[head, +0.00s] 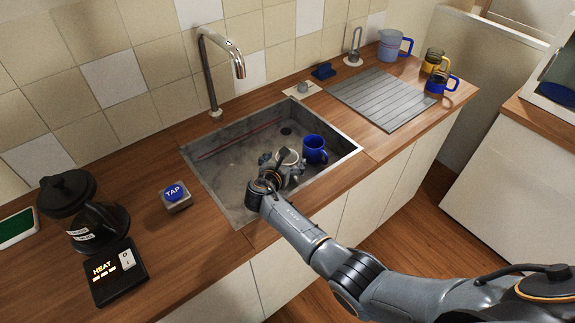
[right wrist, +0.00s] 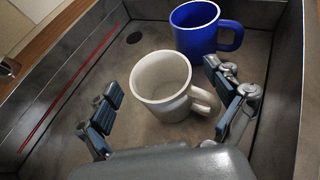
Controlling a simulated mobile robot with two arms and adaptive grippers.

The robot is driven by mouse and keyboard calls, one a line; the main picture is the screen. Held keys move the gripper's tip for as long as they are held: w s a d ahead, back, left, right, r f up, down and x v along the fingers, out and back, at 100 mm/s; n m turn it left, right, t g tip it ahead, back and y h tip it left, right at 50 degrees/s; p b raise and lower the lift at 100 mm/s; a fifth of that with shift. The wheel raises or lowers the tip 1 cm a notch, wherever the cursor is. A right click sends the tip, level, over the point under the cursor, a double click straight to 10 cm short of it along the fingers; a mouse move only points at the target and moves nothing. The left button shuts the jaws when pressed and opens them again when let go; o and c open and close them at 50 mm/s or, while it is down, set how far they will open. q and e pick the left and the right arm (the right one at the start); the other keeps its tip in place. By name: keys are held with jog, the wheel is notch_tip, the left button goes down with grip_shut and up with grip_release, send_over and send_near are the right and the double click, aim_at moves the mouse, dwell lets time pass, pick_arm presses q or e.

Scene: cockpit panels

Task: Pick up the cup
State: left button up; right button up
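A white cup (right wrist: 162,86) stands upright in the metal sink (head: 226,183), its handle pointing right in the right wrist view. In the head view the white cup (head: 289,157) is partly hidden by my right gripper (head: 278,168). My right gripper (right wrist: 165,103) is open, its fingers on either side of the white cup with visible gaps. The right finger is close to the handle. A blue cup (right wrist: 206,28) stands upright just behind the white one; it also shows in the head view (head: 314,150). My left gripper is not in view.
A faucet (head: 219,65) rises behind the sink. A TAP button (head: 174,196) and a coffee maker (head: 92,222) are on the left counter. A drying rack (head: 382,98), a pitcher (head: 390,46), a yellow mug (head: 433,61) and another blue mug (head: 437,83) stand right. Sink walls surround my gripper.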

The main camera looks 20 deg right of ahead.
jog(key=c, duration=1.2)
